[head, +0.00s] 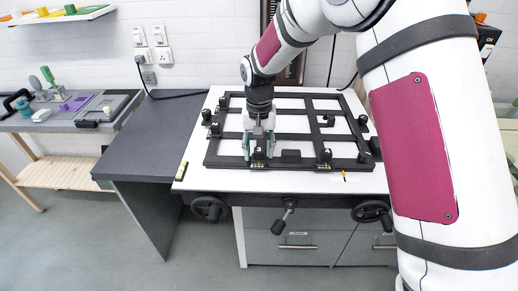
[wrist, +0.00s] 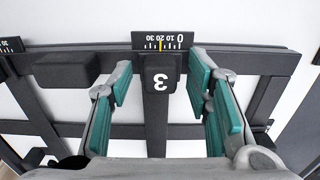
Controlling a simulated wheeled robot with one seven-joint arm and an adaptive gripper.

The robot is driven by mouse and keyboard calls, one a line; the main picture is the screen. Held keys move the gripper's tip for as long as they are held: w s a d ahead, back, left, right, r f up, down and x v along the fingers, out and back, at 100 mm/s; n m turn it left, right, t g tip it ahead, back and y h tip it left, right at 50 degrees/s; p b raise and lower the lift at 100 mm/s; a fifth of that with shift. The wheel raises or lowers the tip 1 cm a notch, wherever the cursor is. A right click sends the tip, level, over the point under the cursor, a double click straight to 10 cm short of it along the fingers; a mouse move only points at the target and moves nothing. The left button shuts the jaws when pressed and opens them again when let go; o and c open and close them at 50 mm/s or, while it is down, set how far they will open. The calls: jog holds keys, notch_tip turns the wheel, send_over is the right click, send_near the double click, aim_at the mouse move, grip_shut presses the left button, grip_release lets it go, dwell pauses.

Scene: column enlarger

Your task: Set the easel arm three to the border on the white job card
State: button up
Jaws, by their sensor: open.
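The black easel (head: 290,138) lies flat on a white baseboard. Easel arm three's block (wrist: 160,73), marked 3, shows upside down in the wrist view. Beside it is a black scale (wrist: 156,40) with a yellow mark near its middle; I cannot read the exact value. My gripper (head: 258,151) points down at the easel's near rail, over arm three. In the wrist view my gripper (wrist: 162,82) is open, with its teal pads on either side of the block and gaps visible. I cannot pick out the white job card for certain.
Another numbered block (head: 326,155) stands on the same rail to the right, with a plain black block (head: 291,155) between. Handwheels (head: 210,209) and a crank (head: 284,217) sit below the baseboard's front edge. The dark counter (head: 150,135) at left is mostly clear.

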notch_tip(320, 180, up, 12)
dwell(0.5)
dwell(0.3)
jog(key=s+d+r+t, duration=0.3)
jog(key=s+d+r, duration=0.9)
jog(key=s+d+t, duration=0.1)
jog(key=s+d, duration=0.2)
jog(key=s, duration=0.5)
jog(key=s+d+t, duration=0.1)
jog(key=s+d, duration=0.3)
jog(key=s, duration=0.5)
jog(key=shift+s+f+t, duration=0.15)
jog(key=shift+f+t, duration=0.15)
jog(key=shift+f, duration=0.05)
